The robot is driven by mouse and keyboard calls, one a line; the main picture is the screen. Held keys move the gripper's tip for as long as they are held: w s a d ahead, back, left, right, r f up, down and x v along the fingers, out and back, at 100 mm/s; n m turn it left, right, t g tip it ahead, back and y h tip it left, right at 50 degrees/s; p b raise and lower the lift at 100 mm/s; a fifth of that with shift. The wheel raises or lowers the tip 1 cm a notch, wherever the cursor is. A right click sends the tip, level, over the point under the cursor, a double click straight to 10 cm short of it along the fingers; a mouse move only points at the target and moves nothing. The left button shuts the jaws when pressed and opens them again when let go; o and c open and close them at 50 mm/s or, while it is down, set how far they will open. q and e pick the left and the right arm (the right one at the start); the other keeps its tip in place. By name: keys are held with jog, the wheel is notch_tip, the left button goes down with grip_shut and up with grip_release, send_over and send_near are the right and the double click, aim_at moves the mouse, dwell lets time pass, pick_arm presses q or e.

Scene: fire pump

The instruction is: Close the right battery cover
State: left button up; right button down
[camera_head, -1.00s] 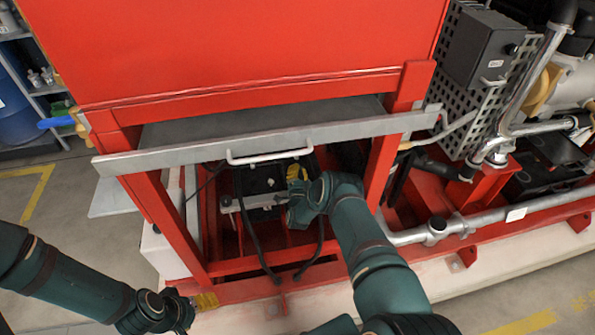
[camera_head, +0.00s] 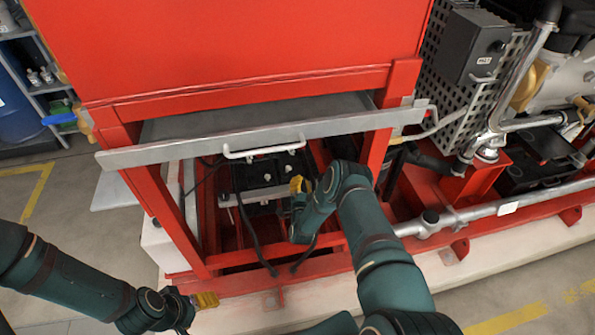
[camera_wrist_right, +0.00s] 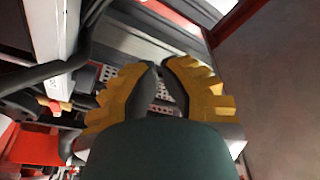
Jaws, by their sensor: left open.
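The right battery cover appears to be the grey metal panel (camera_head: 185,151) with a white bar handle (camera_head: 264,152), raised across the red frame in the head view. The black battery (camera_head: 268,172) shows in the open bay below it. My right gripper (camera_head: 298,187) is below and to the right of the handle, in front of the bay, apart from the cover. In the right wrist view its yellow fingers (camera_wrist_right: 160,68) have close tips and a narrow gap; I see nothing held. My left gripper (camera_head: 205,300) is low at the left by the frame's base, mostly hidden by its wrist.
Red frame posts (camera_head: 165,215) stand on both sides of the bay. Black cables (camera_head: 247,225) hang in front of the battery. A grey pipe (camera_head: 465,214) and a perforated guard (camera_head: 450,95) are at the right. Open floor lies at the left.

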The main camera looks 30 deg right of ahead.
jog(key=d+n+g, duration=0.2)
notch_tip(320, 180, up, 3)
jog(key=n+y+b, duration=0.3)
jog(key=n+y, duration=0.3)
jog(key=n, duration=0.2)
send_over(293, 174)
jog(key=d, duration=0.1)
jog(key=shift+s+d+r+g, duration=0.15)
jog(key=shift+r+g, duration=0.05)
jog(key=shift+g, duration=0.1)
jog(key=shift+a+f+b, duration=0.2)
jog(key=shift+f, duration=0.4)
jog(key=shift+a+f+b, duration=0.15)
jog(key=shift+f, duration=0.45)
jog(key=shift+a+f, duration=0.2)
jog(key=shift+f, duration=0.4)
jog(key=shift+a, duration=0.15)
